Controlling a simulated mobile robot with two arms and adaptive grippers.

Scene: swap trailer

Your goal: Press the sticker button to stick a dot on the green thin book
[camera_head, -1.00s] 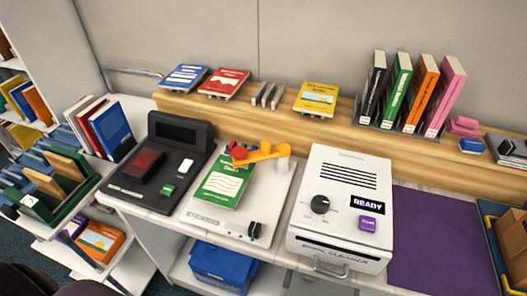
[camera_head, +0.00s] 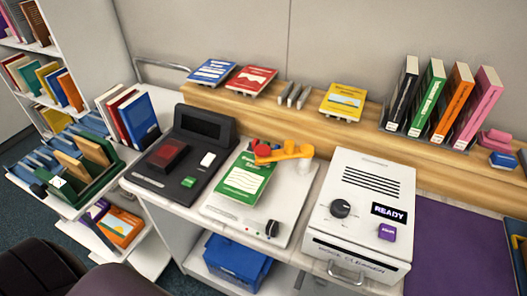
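The green thin book (camera_head: 245,181) lies flat, cover up, on a white low station (camera_head: 222,211) on the counter. Its cover has a white panel with wavy lines. An orange arm (camera_head: 285,152) with a red round end (camera_head: 261,150) reaches over the book's far edge and hides part of its title. I cannot tell whether the red end touches the cover. A black knob-like part (camera_head: 271,228) sits at the station's front right, beside tiny coloured spots. I cannot tell which part is the sticker button. Neither gripper is in view.
A black device (camera_head: 150,181) with a red pad stands left of the station. A white cleaner box (camera_head: 350,239) reading READY stands right, beside a purple mat (camera_head: 455,245). Books line the wooden ledge (camera_head: 300,112). A blue crate (camera_head: 236,260) sits below. Shelves stand left.

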